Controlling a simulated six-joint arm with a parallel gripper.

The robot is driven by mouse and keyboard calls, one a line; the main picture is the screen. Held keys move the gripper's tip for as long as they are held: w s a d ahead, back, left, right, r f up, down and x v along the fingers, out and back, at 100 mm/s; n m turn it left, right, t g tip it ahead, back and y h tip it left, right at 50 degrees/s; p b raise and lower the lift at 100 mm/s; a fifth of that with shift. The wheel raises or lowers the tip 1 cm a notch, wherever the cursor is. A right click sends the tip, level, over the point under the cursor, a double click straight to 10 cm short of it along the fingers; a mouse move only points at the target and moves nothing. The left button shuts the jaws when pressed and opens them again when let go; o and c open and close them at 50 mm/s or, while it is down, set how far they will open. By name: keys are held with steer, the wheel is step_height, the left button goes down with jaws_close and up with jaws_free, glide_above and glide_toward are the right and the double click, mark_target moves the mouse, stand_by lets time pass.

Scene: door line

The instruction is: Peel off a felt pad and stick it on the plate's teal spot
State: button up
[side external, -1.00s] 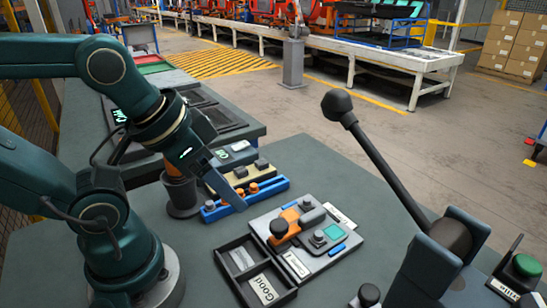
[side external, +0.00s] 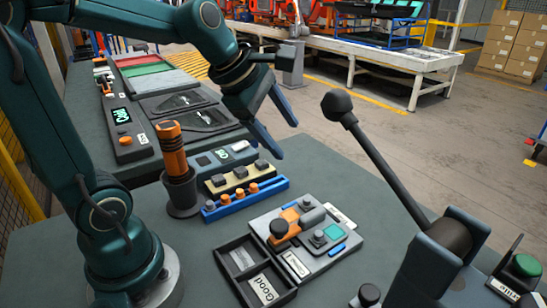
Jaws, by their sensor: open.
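A blue rack with orange pegs (side external: 244,203) lies in front of the beige block. An orange-handled tool (side external: 171,148) stands in a dark cup at left. A two-compartment tray labelled Good (side external: 245,240) sits in front. A tall black lever (side external: 377,160) rises at right.

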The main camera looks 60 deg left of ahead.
steer(key=w+a+f+n, duration=0.4)
steer(key=a+f+n, duration=0.1)
steer(key=a+n, duration=0.45)
steer(key=n+g, duration=0.2)
steer(key=n, duration=0.1)
glide_above(261, 162)
steer(key=s, duration=0.3)
steer(key=f, duration=0.6)
steer(key=shift+w, duration=0.2)
steer(key=shift+a+f, duration=0.1)
steer(key=shift+f, duration=0.1)
steer(key=shift+x, duration=2.35)
